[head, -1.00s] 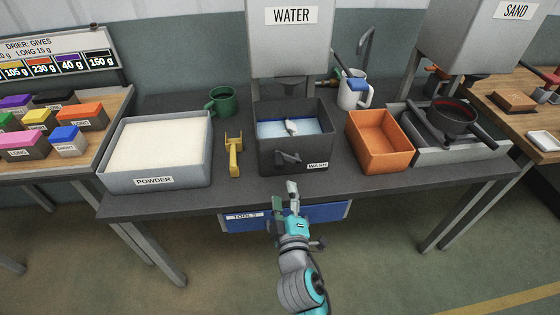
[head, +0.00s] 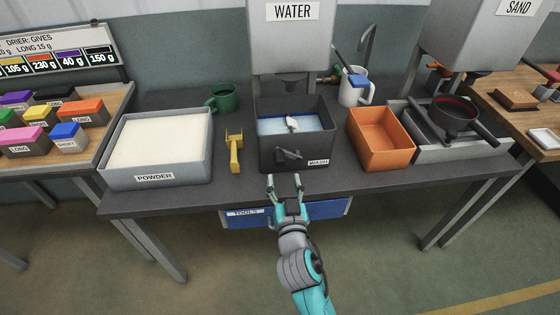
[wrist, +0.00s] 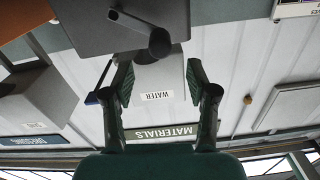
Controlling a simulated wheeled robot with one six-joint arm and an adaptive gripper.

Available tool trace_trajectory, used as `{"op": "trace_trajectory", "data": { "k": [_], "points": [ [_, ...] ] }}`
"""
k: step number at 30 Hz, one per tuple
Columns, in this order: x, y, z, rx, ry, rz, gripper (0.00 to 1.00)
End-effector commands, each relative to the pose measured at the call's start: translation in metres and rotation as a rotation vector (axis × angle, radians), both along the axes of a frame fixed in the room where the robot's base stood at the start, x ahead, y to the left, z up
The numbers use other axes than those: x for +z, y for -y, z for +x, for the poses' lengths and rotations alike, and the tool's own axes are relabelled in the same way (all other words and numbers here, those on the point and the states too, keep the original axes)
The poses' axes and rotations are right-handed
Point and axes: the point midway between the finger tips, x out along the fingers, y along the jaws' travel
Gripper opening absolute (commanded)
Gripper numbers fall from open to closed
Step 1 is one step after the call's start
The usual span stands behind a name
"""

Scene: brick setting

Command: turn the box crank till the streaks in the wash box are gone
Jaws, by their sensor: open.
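The wash box (head: 266,152) is a dark grey open bin with a WASH label, under the water tank. Blue and whitish water (head: 270,127) shows inside, with a small pale object (head: 292,123) in it; I cannot make out separate streaks. The box crank (head: 289,156) is a dark handle on the box's front face. My gripper (head: 285,180) is open and empty just in front of and below the crank, apart from it. In the wrist view, the crank's round knob (wrist: 160,43) shows beyond and between my open fingers (wrist: 158,92), against the box.
A yellow-handled tool (head: 235,152) and a powder tray (head: 157,180) stand left of the box. An orange bin (head: 383,160) stands close on the right. A blue TOOLS drawer (head: 325,211) is below the bench edge. The water tank (head: 290,45) hangs above.

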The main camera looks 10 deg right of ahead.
Motion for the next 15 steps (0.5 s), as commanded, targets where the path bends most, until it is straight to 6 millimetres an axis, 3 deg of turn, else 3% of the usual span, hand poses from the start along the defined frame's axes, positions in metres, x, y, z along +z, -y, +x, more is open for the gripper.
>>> {"op": "trace_trajectory", "data": {
  "k": [9, 15],
  "points": [
    [0.001, 0.000, 0.055, -0.001, 0.002, -0.001, 0.58],
    [0.000, -0.001, 0.073, 0.000, 0.000, -0.001, 0.58]
  ]
}}
